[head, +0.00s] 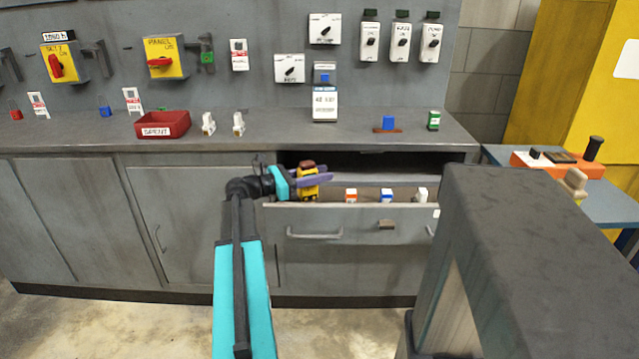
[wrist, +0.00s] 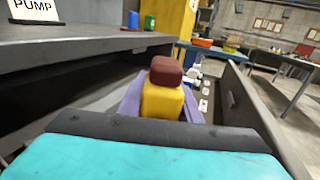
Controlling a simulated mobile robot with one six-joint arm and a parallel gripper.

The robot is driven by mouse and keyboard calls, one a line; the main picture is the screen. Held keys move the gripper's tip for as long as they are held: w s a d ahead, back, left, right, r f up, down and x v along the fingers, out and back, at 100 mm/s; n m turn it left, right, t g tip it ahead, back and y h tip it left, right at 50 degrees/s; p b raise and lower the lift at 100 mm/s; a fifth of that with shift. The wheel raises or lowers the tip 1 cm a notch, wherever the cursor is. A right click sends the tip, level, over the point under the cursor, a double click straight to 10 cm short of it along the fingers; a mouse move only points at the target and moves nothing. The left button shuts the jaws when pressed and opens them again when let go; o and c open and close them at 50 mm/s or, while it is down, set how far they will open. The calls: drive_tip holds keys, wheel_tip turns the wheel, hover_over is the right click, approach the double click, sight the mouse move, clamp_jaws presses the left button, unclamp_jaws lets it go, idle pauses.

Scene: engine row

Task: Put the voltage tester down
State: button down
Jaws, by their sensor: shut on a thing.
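The voltage tester, a yellow block with a dark red-brown top, shows in the head view (head: 309,187) and in the wrist view (wrist: 162,104). My gripper (head: 318,177) is shut on it, with purple fingers on both sides of it in the wrist view (wrist: 160,108). The tester is upright at the left part of an open drawer (head: 330,206) under the bench. I cannot tell whether its base touches the drawer floor; the fingers and the drawer front hide part of it.
The drawer also holds an orange-and-white item (head: 351,196), a blue-and-white item (head: 386,196) and a white item (head: 421,195), right of my gripper. The bench top (head: 270,128) overhangs behind. A red bin (head: 162,125) stands on it. A blue side table (head: 610,200) is at right.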

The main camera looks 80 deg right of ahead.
drive_tip(key=shift+f, duration=1.4)
drive_tip(key=c, duration=1.3)
unclamp_jaws()
drive_tip(key=shift+f, duration=0.1)
drive_tip(key=shift+w, duration=0.2)
drive_tip(key=v, duration=1.1)
drive_tip(key=shift+w+a+p, duration=0.25)
drive_tip(key=shift+p, duration=0.15)
